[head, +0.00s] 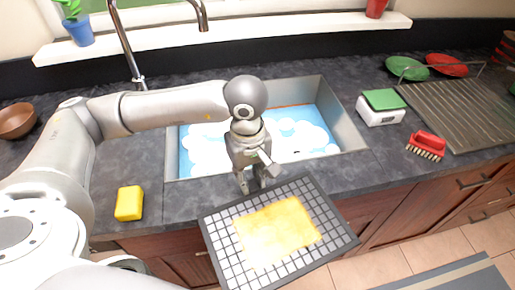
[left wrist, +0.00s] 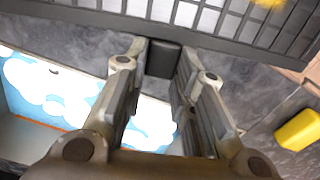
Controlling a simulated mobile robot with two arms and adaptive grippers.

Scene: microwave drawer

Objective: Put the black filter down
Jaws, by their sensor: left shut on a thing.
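The black filter (head: 312,207) is a flat dark-framed grid with a big yellow patch on its face. In the head view it is held tilted in front of the counter's front edge, over the cabinet fronts. My left gripper (head: 257,186) is shut on the filter's short dark tab, at the filter's sink-side edge. In the left wrist view the fingertips (left wrist: 163,62) sit on either side of that tab, and the filter's grid (left wrist: 215,18) spans the top. The filter hides part of the counter edge and cabinets. My right gripper is not in view.
The sink (head: 345,130) holds blue water with white foam. A yellow sponge (head: 129,203) lies on the counter left of the filter. A red brush (head: 427,145), a white-and-green box (head: 381,107) and a ribbed drainboard (head: 460,110) are to the right. Counter around the sponge is clear.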

